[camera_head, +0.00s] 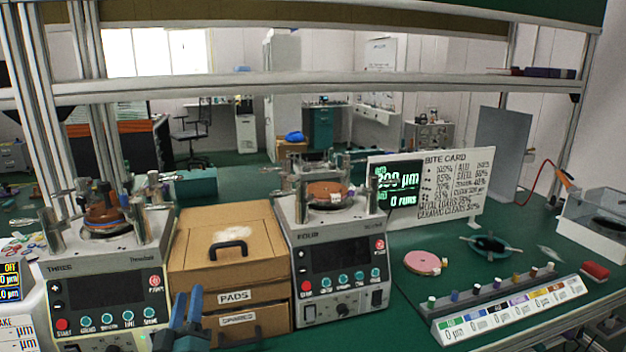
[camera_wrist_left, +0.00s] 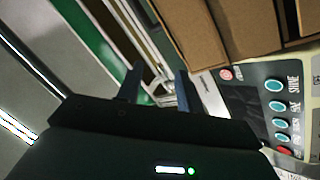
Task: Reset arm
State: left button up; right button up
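My left gripper (camera_head: 184,312) shows at the bottom of the head view, in front of the cardboard boxes and beside the machine marked THREE (camera_head: 105,270). Its two fingers stand apart with nothing between them. In the left wrist view the gripper (camera_wrist_left: 158,85) also has its fingers apart and empty, with the machine's button panel (camera_wrist_left: 265,115) to the right. My right gripper does not show in either view.
A PADS box (camera_head: 230,255) stands between machine THREE and machine FOUR (camera_head: 340,260). A BITE CARD board (camera_head: 455,185), a pink disc (camera_head: 423,262) and a rack of small bottles (camera_head: 500,305) are at the right. Green bench (camera_head: 410,320) shows bare between FOUR and the rack.

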pick_arm(q)
jog(key=s+d+f+m+g+h, duration=0.1)
jog(key=s+d+f+m+g, duration=0.2)
jog(key=s+f, duration=0.3)
jog(key=s+d+f+m+g+h, duration=0.2)
jog(key=s+f+m+g, duration=0.3)
jog(key=s, duration=0.6)
jog(key=s+d+f+m+g+h, duration=0.2)
jog(key=s+d+f+m+g, duration=0.1)
jog(key=s+f, duration=0.6)
jog(key=shift+s+d+f+m+g+p, duration=0.2)
jog(key=shift+s+d+m+g+p, duration=0.2)
jog(key=shift+d+g, duration=0.35)
